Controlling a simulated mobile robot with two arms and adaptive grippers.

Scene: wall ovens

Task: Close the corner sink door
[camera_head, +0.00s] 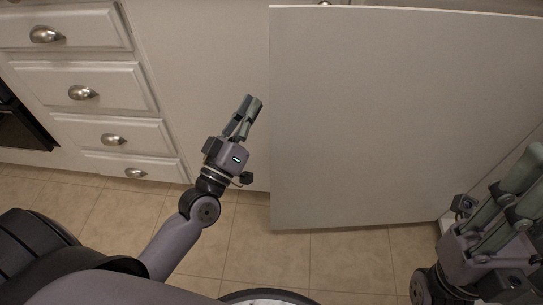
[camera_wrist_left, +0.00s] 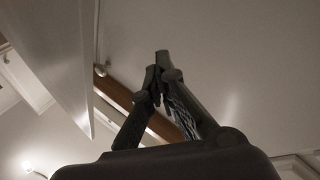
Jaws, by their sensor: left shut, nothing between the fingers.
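The corner sink door (camera_head: 400,120) is a large plain pale panel standing open across the middle and right of the head view. Its left vertical edge is toward my left gripper. My left gripper (camera_head: 254,102) is shut and empty, just left of that edge, in front of the pale cabinet front; I cannot tell whether it touches anything. In the left wrist view its fingertips (camera_wrist_left: 161,60) meet, with a pale panel at the left and a brown strip behind the fingers. My right gripper (camera_head: 528,160) is at the right edge, near the door's lower right part, and partly cut off.
White drawers (camera_head: 85,88) with metal cup handles stand at the left, beside a dark oven (camera_head: 18,125). Beige floor tiles (camera_head: 345,260) below the door are clear. The cabinet front (camera_head: 205,70) lies between the drawers and the door.

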